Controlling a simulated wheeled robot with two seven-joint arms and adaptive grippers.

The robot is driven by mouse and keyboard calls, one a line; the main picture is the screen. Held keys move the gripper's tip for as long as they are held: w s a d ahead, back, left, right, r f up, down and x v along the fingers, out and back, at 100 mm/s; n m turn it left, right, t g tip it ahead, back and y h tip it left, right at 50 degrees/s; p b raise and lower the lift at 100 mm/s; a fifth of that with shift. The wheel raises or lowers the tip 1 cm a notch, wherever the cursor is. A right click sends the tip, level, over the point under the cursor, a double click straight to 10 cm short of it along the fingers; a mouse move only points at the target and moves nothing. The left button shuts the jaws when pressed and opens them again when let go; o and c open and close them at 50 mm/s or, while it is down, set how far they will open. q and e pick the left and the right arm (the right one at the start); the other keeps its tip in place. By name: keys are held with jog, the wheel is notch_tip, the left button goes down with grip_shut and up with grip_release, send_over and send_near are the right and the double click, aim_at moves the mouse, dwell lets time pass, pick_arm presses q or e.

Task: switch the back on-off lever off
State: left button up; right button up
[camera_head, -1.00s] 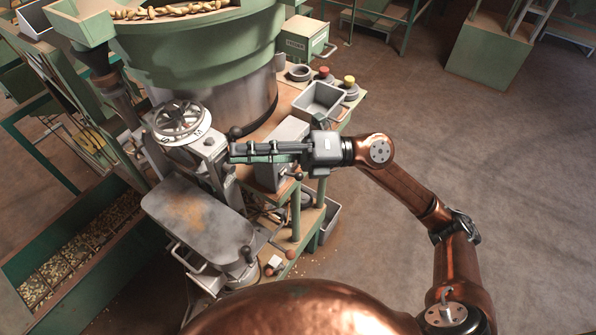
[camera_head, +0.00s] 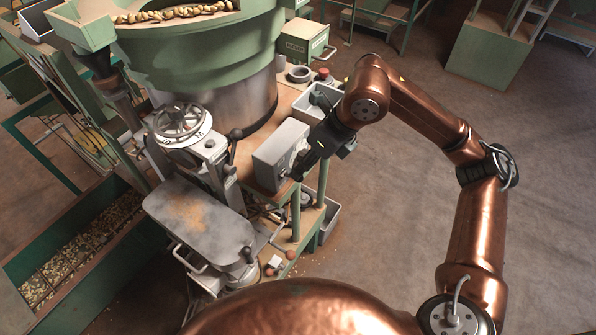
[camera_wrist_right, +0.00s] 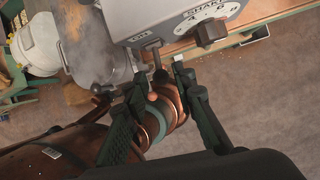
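The grey control box (camera_head: 275,158) stands at the table's right edge, beside the large green bowl machine. In the right wrist view the box (camera_wrist_right: 170,12) shows a "SHAKE" dial with a dark knob (camera_wrist_right: 208,32). My right gripper (camera_head: 299,172) is at the box's right face, pointing down-left. In the wrist view its fingers (camera_wrist_right: 158,80) are spread, with the lever near the gap between the tips. Contact cannot be told. My left gripper is out of view.
A grey plate (camera_head: 195,212) and a handwheel (camera_head: 178,122) are left of the box. Red-knobbed levers (camera_head: 289,255) sit lower, near the front. A grey bin (camera_head: 312,100) and a red button (camera_head: 323,74) are behind. The floor at right is open.

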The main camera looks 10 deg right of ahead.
jog(key=shift+p+x, duration=0.4)
jog(key=shift+x, duration=1.55)
jog(key=shift+c, duration=0.4)
grip_shut()
